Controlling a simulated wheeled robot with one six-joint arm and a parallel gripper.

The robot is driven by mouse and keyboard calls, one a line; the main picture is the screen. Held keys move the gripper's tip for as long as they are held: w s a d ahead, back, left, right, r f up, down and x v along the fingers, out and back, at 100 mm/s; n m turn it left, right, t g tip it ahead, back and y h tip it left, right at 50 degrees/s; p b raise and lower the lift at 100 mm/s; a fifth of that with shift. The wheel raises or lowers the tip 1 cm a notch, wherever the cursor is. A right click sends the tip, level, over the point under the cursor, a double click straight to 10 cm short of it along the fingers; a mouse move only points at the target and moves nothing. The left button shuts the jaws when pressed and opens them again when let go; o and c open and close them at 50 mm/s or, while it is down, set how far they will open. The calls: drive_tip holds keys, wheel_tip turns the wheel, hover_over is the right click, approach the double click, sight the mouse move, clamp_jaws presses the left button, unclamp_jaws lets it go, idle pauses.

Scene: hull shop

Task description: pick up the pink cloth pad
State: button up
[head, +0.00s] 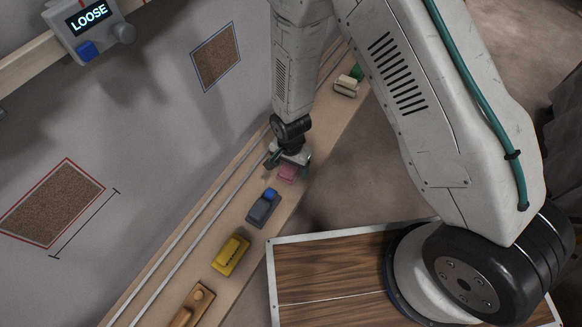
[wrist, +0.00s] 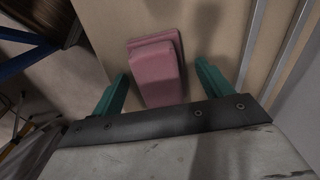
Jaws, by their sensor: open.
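The pink cloth pad (head: 288,173) lies on the long wooden shelf (head: 286,212), right at my gripper. In the wrist view the pad (wrist: 155,72) shows as a stepped pink block on the tan shelf surface. My gripper (wrist: 160,88) is open, with one green finger on each side of the pad's near part. Gaps show between both fingers and the pad. In the head view my gripper (head: 288,163) is low over the shelf and hides part of the pad. I cannot tell its exact height.
On the shelf, nearer, stand a grey block with a blue knob (head: 263,207), a yellow tool (head: 231,255) and a wooden plane-like tool (head: 192,305). Farther along is a cream and green block (head: 347,85). Two metal rails run along the wall side. A display box (head: 85,27) reads "LOOSE".

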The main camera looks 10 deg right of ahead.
drive_tip(key=c, duration=1.1)
drive_tip(key=shift+r, duration=0.15)
wheel_tip(320, 180, up, 10)
drive_tip(key=shift+f, duration=0.1)
drive_tip(key=shift+o, duration=0.6)
